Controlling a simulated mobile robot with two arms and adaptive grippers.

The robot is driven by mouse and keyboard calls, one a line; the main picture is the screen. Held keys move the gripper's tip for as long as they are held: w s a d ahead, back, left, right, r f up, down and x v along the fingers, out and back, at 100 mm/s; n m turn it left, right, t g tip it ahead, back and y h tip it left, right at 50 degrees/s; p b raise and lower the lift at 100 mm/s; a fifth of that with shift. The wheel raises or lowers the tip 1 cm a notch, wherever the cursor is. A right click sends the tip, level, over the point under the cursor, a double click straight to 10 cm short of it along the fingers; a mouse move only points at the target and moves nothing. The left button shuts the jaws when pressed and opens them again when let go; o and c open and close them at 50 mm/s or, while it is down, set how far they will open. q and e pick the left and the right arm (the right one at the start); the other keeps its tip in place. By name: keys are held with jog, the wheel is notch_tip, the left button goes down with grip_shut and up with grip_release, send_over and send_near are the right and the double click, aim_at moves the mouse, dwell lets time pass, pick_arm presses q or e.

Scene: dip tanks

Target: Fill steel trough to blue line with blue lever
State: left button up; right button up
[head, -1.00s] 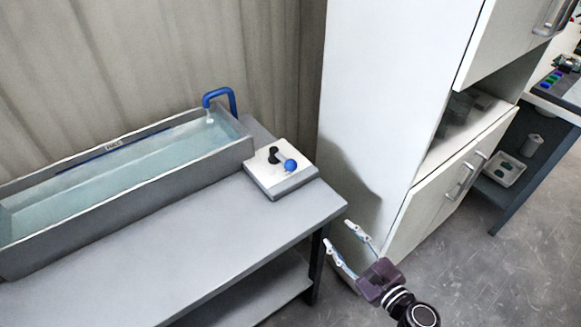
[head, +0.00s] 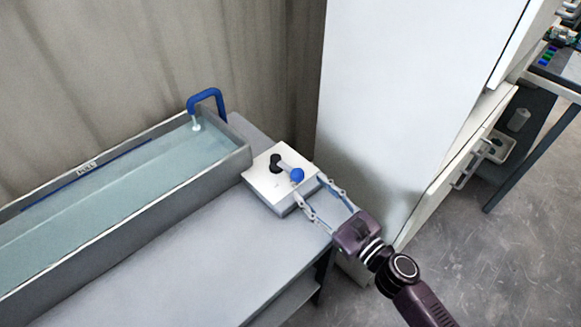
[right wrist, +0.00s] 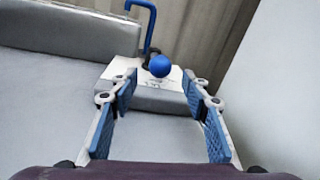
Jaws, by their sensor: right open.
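The long grey steel trough (head: 200,177) holds pale blue water (head: 120,190). A blue line (head: 60,190) with a small label runs along its inner back wall, and the water surface lies below it. A blue spout (head: 207,95) bends over the far end, with a short pale stream beneath it. The blue lever knob (head: 297,175) stands on a white-topped control box (head: 268,186), its arm pointing away from the trough. My right gripper (head: 312,190) is open and empty at the box's right edge, short of the knob. The knob (right wrist: 160,66) shows beyond and between the fingers in the right wrist view.
The grey bench (head: 170,265) has a clear top in front of the trough. A tall white cabinet (head: 400,90) stands close to the right of the box and my right gripper. A curtain (head: 150,50) hangs behind. Another table with items stands far right.

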aim_at(302, 179)
jog(key=shift+w+a+r, duration=0.25)
jog(key=shift+w+a, duration=0.1)
jog(key=shift+w, duration=0.05)
jog(key=p+x, duration=0.1)
jog(key=x, duration=0.3)
jog(key=shift+w+a+f, duration=0.15)
jog(key=shift+w+a, duration=0.1)
jog(key=shift+w, duration=0.05)
jog(key=shift+w+a, duration=0.15)
jog(key=shift+w, duration=0.05)
pick_arm(q)
jog(key=shift+s+d+r, duration=0.5)
jog(key=shift+r, duration=0.1)
pick_arm(e)
grip_shut()
